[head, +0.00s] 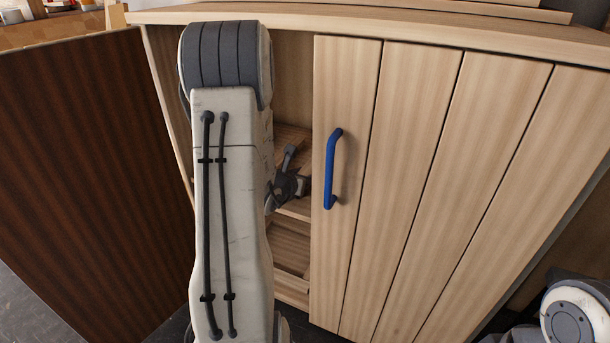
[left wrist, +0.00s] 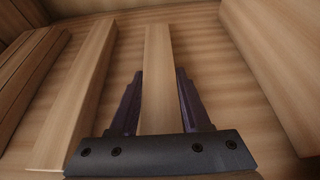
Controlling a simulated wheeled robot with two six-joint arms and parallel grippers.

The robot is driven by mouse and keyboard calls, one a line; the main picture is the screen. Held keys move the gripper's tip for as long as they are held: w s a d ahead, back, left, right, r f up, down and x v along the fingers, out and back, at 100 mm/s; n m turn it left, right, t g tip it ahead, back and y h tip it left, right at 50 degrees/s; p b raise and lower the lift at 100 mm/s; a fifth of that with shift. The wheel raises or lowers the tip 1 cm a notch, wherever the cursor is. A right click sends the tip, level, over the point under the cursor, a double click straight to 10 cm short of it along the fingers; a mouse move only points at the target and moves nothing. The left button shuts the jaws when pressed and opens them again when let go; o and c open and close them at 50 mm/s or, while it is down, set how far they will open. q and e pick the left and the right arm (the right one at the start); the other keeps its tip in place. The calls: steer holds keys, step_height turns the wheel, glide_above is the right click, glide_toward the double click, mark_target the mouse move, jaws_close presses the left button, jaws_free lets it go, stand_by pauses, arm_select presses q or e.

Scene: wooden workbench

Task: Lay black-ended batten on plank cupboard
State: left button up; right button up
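The plank cupboard (head: 420,150) is pale wood with a blue handle (head: 332,168) on its plank front. My left arm reaches into the opening at its left, with the left gripper (head: 288,187) inside, partly hidden by my arm. In the left wrist view the left gripper (left wrist: 160,100) is open, its fingers on either side of a pale wooden batten (left wrist: 158,65). Narrow gaps show between fingers and batten. No black end shows on this batten; its near part is hidden behind the gripper body. My right gripper is out of view.
A dark brown panel (head: 75,180) stands open at the left of the cupboard. Another pale strip (left wrist: 80,100) lies left of the batten, and pale wood rises at the right (left wrist: 275,70). Boards lie on the cupboard top (head: 400,20).

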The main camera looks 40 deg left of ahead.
mark_target(305, 172)
arm_select(q)
steer(key=o, duration=0.4)
steer(key=shift+s+r+p, duration=0.15)
steer(key=shift+r+p, duration=0.05)
steer(key=shift+p, duration=0.1)
steer(key=p+v, duration=0.1)
steer(key=v, duration=0.2)
steer(key=b+v, duration=0.1)
steer(key=b, duration=0.2)
steer(key=b+v, duration=0.2)
steer(key=b, duration=0.2)
steer(key=b+v, duration=0.2)
steer(key=b, duration=0.2)
steer(key=shift+s+d+f, duration=0.1)
steer(key=shift+s+f, duration=0.15)
steer(key=shift+s, duration=0.1)
steer(key=shift+s+d+r, duration=0.1)
steer(key=shift+s+r, duration=0.45)
steer(key=shift+s, duration=0.1)
steer(key=shift+v, duration=0.75)
